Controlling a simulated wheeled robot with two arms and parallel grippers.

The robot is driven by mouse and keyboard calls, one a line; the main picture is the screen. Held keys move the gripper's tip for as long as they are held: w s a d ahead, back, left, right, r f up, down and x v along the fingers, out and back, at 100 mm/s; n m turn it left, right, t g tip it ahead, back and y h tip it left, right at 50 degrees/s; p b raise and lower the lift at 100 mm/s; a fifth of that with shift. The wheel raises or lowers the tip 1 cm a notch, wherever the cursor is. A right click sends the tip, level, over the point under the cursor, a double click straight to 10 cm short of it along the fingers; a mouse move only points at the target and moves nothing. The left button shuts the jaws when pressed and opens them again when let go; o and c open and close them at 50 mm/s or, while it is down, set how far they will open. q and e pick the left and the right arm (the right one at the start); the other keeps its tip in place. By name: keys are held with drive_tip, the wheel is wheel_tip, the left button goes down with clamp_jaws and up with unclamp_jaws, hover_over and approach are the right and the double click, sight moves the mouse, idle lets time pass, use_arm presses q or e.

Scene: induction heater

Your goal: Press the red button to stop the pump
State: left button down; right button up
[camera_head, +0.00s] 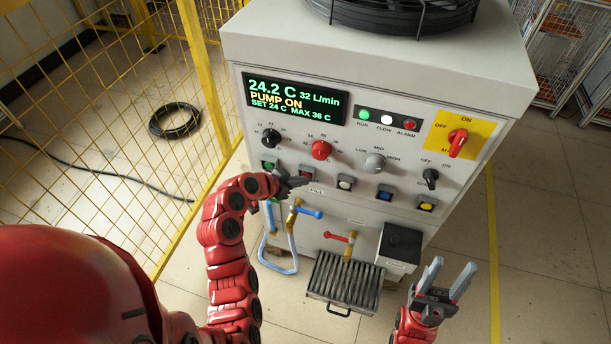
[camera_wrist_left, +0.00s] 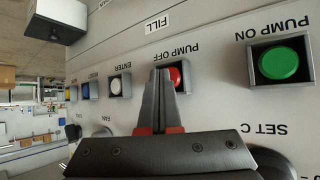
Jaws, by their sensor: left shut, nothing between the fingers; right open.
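The red button (camera_head: 305,171), labelled PUMP OFF, sits in a square black frame in the button row of the white machine's front panel. It also shows in the left wrist view (camera_wrist_left: 177,77), partly hidden by the fingers. My left gripper (camera_head: 303,181) is shut and empty, with its fingertips at this button. In the left wrist view the fingers (camera_wrist_left: 162,80) overlap the button's left part; I cannot tell whether they touch it. The display (camera_head: 293,98) reads PUMP ON. My right gripper (camera_head: 458,268) is open and empty, low at the right, apart from the machine.
The green PUMP ON button (camera_wrist_left: 279,64) is beside the red one; a white button (camera_wrist_left: 115,85) is on its other side. Knobs sit above the row. Blue-handled (camera_head: 308,212) and red-handled (camera_head: 341,237) valves stick out below. A yellow fence (camera_head: 110,110) stands left.

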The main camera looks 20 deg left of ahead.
use_arm(q)
drive_tip(key=shift+w, duration=0.3)
drive_tip(key=shift+s, duration=0.1)
idle(0.4)
drive_tip(key=shift+s+b, duration=0.5)
drive_tip(key=shift+s, duration=0.3)
drive_tip(key=shift+s+a+b, duration=0.1)
drive_tip(key=shift+s+b, duration=0.7)
drive_tip(key=shift+s, duration=1.7)
drive_tip(key=shift+s, duration=0.1)
